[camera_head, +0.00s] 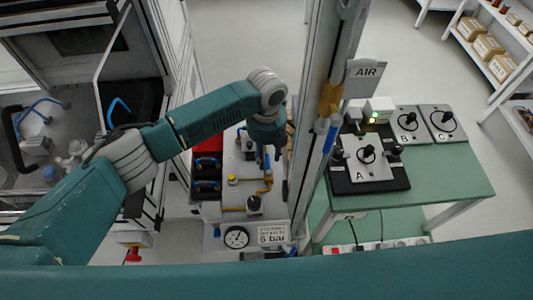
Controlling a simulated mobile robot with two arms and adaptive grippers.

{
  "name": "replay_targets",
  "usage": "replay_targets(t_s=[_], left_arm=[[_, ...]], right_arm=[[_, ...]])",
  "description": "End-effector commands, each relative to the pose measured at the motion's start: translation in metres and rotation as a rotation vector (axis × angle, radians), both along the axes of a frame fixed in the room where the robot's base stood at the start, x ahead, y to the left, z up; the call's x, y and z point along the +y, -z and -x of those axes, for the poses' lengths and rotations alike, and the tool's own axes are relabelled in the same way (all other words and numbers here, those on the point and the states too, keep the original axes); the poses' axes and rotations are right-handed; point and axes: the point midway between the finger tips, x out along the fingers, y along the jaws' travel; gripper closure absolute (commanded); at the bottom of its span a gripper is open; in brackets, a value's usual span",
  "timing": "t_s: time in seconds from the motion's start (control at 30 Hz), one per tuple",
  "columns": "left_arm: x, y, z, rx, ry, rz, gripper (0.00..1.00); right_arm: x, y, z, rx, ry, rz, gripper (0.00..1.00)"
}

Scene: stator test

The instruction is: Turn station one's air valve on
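A valve with an orange-yellow body (330,98) is on the upright metal profile beside the AIR sign (366,69). A blue lever-like piece (332,138) points down just below it; which station it belongs to is not marked in this view. My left gripper (271,158) points down to the left of the profile, over the bench panel and apart from the blue piece. Its fingers are small and dark, so their opening is unclear. My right gripper is out of view.
A round gauge (236,237) and a "6 bar" plate (272,235) are at the panel's front. The upright profile stands between my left gripper and the green table (450,180), which bears fixture A (368,170) and plates B and C.

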Motion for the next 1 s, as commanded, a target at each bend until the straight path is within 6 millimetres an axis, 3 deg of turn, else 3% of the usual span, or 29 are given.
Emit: replay_targets(t_s=[0.17, 0.4, 0.6, 0.8, 1.0], left_arm=[[0.0, -0.021, -0.002, -0.004, 0.0, 0.003, 0.64], [-0.001, -0.073, -0.002, -0.005, 0.002, 0.002, 0.64], [0.0, -0.106, -0.001, -0.003, 0.001, 0.001, 0.64], [0.0, -0.119, -0.001, -0.001, 0.001, 0.001, 0.64], [0.0, -0.12, 0.0, -0.001, 0.001, 0.001, 0.64]], right_arm=[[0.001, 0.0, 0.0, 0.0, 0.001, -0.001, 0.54], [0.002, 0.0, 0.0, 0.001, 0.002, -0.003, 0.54], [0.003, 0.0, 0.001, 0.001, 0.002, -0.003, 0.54], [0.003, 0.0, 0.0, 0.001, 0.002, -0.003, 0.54], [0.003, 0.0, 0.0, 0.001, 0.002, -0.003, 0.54]])
